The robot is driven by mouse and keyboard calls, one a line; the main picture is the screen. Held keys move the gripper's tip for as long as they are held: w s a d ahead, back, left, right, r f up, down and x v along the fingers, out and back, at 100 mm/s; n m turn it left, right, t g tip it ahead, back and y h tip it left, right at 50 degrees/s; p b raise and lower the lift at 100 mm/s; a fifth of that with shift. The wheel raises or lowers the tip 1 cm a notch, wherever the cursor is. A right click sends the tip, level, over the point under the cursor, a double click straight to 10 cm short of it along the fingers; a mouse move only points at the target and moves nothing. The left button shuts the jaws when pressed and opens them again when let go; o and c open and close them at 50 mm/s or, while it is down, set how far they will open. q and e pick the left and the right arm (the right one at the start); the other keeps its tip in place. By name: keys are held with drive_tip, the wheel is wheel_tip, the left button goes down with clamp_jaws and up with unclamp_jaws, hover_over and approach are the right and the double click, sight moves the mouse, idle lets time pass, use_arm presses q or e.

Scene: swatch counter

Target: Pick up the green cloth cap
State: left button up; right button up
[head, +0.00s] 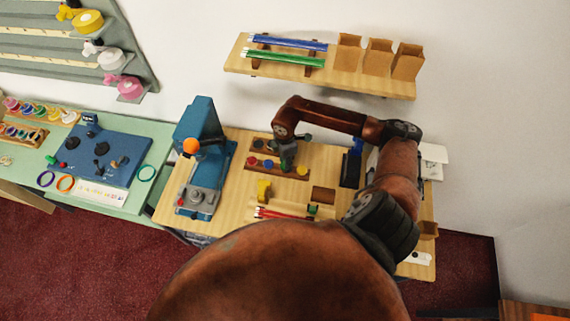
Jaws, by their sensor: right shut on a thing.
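A wooden rack (262,171) on the wooden counter holds a row of small round coloured caps: red (254,161), blue (268,163) and yellow (302,170). My right gripper (287,165) reaches down from above at the rack, between the blue and yellow caps. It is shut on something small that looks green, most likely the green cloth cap. The fingers mostly hide it, and I cannot tell whether it is clear of the rack. My left gripper is out of view.
A blue press (205,160) with an orange knob stands left of the rack. A yellow object (264,190), red sticks (283,212) and a small green piece (312,210) lie in front. A wall shelf (330,78) is behind. My right arm covers the counter's right side.

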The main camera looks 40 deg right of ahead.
drive_tip(key=w+a+r+b, duration=0.2)
drive_tip(key=a+r+b, duration=0.1)
drive_tip(key=a+r, duration=0.9)
drive_tip(key=shift+a+b, duration=0.35)
drive_tip(key=shift+a, duration=0.6)
drive_tip(key=shift+s, duration=0.15)
